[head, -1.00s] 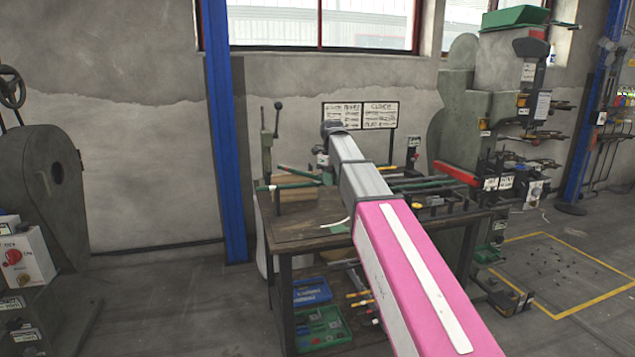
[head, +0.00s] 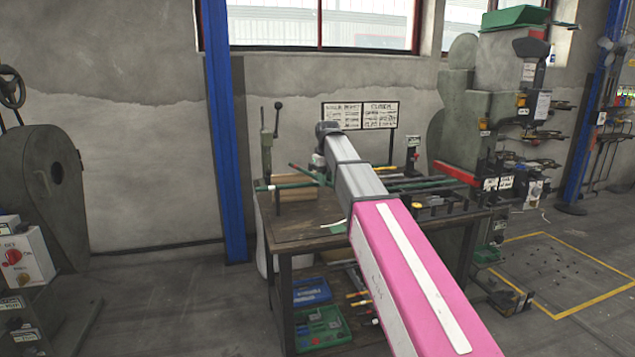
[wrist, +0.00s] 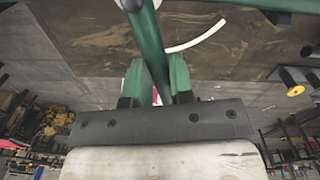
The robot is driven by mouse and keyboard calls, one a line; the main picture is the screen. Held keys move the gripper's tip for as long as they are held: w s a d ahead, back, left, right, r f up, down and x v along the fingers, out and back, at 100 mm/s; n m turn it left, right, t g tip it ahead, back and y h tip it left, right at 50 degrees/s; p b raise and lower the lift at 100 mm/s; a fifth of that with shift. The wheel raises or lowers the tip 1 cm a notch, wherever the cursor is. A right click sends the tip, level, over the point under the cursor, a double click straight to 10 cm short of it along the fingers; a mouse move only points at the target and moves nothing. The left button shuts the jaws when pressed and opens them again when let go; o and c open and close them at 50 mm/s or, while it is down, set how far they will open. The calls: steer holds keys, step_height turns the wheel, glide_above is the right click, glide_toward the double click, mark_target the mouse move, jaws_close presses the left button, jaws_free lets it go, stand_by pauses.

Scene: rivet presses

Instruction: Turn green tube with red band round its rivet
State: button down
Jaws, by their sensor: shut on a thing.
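My gripper (wrist: 156,68) has green fingers, shut on a green tube (wrist: 148,35) that runs up the wrist view between them. A small red patch (wrist: 156,96) shows between the fingers; I cannot tell if it is the red band. In the head view, a tilted green tube (head: 306,172) reaches from the bench to the end of my arm. My gripper is too small and covered to make out there. The rivet is not clearly visible.
The workbench (head: 305,228) carries a lever press (head: 268,140), wooden blocks (head: 296,192) and more bars at right. A white curved strip (wrist: 197,36) lies on the bench top. A sign (head: 360,115) stands behind. A large green machine (head: 465,120) stands at right.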

steer(key=c, duration=0.9)
jaws_free()
steer(key=shift+c, duration=0.2)
steer(key=shift+r, duration=0.1)
step_height(320, 180, up, 11)
steer(key=shift+f, duration=0.2)
steer(key=shift+s+d, duration=0.1)
steer(key=shift+d, duration=0.05)
